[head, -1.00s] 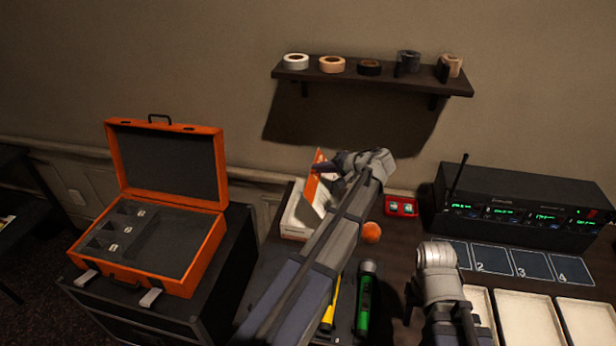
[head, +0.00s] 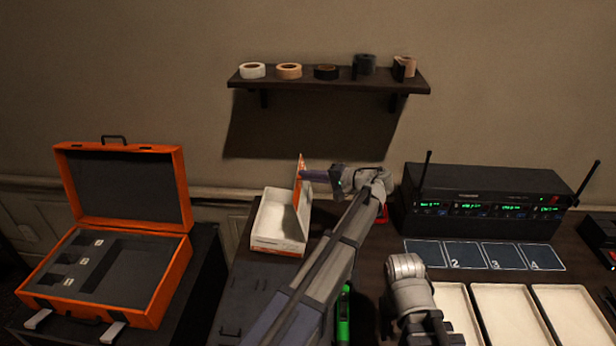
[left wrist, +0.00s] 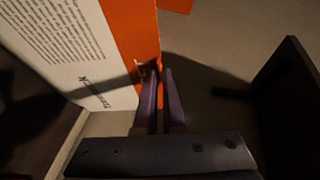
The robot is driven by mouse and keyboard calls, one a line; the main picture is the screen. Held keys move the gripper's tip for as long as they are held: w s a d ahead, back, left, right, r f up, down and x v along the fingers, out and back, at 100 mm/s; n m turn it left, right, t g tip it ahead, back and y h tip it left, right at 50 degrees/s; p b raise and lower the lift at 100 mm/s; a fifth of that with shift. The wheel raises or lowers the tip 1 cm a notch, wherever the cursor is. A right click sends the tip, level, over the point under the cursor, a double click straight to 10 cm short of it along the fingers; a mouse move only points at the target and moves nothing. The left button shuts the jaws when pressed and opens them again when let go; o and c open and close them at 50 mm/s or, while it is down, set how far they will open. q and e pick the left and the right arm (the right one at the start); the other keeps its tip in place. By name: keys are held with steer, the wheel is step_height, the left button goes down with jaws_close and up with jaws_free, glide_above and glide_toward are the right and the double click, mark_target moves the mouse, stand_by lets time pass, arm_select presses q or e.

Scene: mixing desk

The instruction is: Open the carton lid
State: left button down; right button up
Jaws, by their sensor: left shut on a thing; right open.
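The carton (head: 272,240) is a white open box with orange print on its front, at the back left of the desk. Its lid (head: 302,208), white with an orange band, stands upright along the box's right side. It shows close up in the left wrist view (left wrist: 75,40). My left gripper (head: 308,174) comes from the right and is shut on the lid's upper orange part. My right gripper (head: 390,316) is low beside its arm at the bottom, open and away from the carton; its fingertips are hardly visible.
An open orange case (head: 112,245) stands on the left. A radio receiver (head: 485,205) is at the back right, with numbered pads (head: 485,255) and pale trays (head: 515,310) before it. A shelf of tape rolls (head: 330,80) hangs above. A green-bodied tool (head: 343,318) is partly hidden by my left arm.

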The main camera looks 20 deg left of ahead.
stand_by(0.8)
arm_select(q)
steer(key=c, duration=1)
jaws_free()
steer(key=shift+d, duration=0.1)
arm_select(e)
steer(key=shift+r+p, duration=0.9)
steer(key=shift+p, duration=0.05)
arm_select(q)
steer(key=v, duration=0.7)
steer(key=shift+d, duration=0.3)
steer(key=shift+d, duration=0.1)
arm_select(e)
steer(key=shift+d, duration=0.1)
